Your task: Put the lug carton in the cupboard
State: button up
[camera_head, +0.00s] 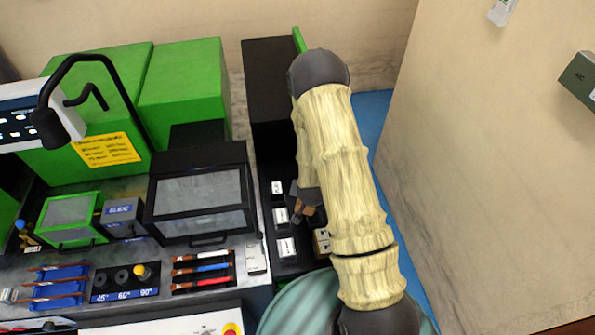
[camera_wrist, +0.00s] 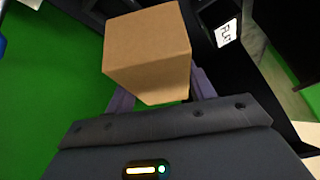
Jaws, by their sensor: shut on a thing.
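A plain brown carton (camera_wrist: 148,50) fills the space between the two fingers of my gripper (camera_wrist: 162,95) in the wrist view. It is slightly tilted in that picture. In the head view my gripper (camera_head: 304,204) is mostly hidden behind my arm, low over the black labelled unit, and only a small brown patch shows there. A tall black cabinet (camera_head: 268,85) with a narrow green panel (camera_head: 299,40) at its top right stands behind my arm. I cannot tell for sure that it is the cupboard, and its inside is hidden.
The black unit (camera_head: 265,225) carries several white labels; a brown boxy thing (camera_head: 322,240) sits at its right. The bench left holds a dark windowed box (camera_head: 200,200) and green machines (camera_head: 183,85). A beige wall (camera_head: 480,170) closes the right. A green surface (camera_wrist: 45,90) lies left in the wrist view.

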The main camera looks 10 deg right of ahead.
jog(key=shift+s+a+r+m+h, duration=0.15)
jog(key=shift+r+m+h, duration=0.15)
jog(key=shift+m, duration=0.2)
jog(key=shift+w+a+r+m+h, duration=0.1)
jog(key=shift+r+m+h, duration=0.15)
jog(key=shift+m, duration=0.25)
jog(key=shift+s+a+r+m+g+h, duration=0.1)
jog(key=shift+a+r+m+g+h, duration=0.15)
jog(key=shift+m, duration=0.3)
jog(key=shift+s+a+r+m+g+h, duration=0.1)
jog(key=shift+m+h, duration=0.2)
jog(key=shift+m, duration=0.25)
jog(key=shift+s+a+r+m+g+h+p, duration=0.1)
jog(key=shift+a+r+m+g+h, duration=0.15)
jog(key=shift+a+m, duration=0.35)
jog(key=shift+s+a+r+m+g+h+p, duration=0.15)
jog(key=shift+a+m+g+h, duration=0.2)
jog(key=shift+m, duration=0.4)
jog(key=shift+s+a+r+m+g+h+p, duration=0.1)
jog(key=shift+a+r+m+g+h, duration=0.15)
jog(key=shift+a+m, duration=0.35)
jog(key=shift+w+d, duration=0.1)
jog(key=shift+d, duration=0.05)
